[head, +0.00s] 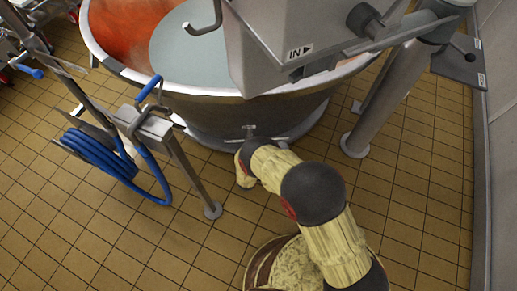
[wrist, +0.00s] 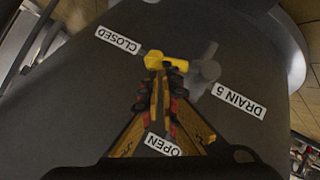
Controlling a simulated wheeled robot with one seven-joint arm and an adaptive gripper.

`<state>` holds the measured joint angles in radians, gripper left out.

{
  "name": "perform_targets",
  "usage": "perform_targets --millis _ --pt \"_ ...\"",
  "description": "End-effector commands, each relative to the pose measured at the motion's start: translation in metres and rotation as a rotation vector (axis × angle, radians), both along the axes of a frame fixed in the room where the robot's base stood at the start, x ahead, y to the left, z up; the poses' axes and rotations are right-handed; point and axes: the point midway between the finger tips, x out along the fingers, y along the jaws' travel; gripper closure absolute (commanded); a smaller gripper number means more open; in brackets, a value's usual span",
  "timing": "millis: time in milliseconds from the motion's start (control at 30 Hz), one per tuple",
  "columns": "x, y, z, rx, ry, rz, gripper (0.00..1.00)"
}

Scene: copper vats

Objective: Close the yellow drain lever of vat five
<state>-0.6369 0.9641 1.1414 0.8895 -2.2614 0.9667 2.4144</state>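The yellow drain lever (wrist: 165,62) of vat five shows in the wrist view, lying across the picture with its left end towards the CLOSED label (wrist: 117,40). The DRAIN 5 label (wrist: 240,100) is to its right and the OPEN label (wrist: 162,145) is below. My gripper (wrist: 165,76) has its fingertips drawn together right at the lever's lower side in the picture; I cannot tell whether they touch it. Nothing clearly shows between the fingers. In the head view my arm reaches to the foot of the copper vat (head: 180,92); the lever is not discernible there.
A grey valve part (wrist: 208,68) sits right of the lever. In the head view a blue hose (head: 95,158) hangs on a metal stand at the left. A metal leg (head: 380,105) stands right of my arm, and a grey housing (head: 275,45) overhangs the vat. Tiled floor is open between.

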Motion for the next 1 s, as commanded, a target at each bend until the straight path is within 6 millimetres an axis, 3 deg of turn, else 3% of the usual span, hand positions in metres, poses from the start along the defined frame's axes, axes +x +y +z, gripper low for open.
perform_targets --millis 1000 --pt "0.0060 -0.0103 -0.0034 0.000 -0.010 -0.012 1.00"
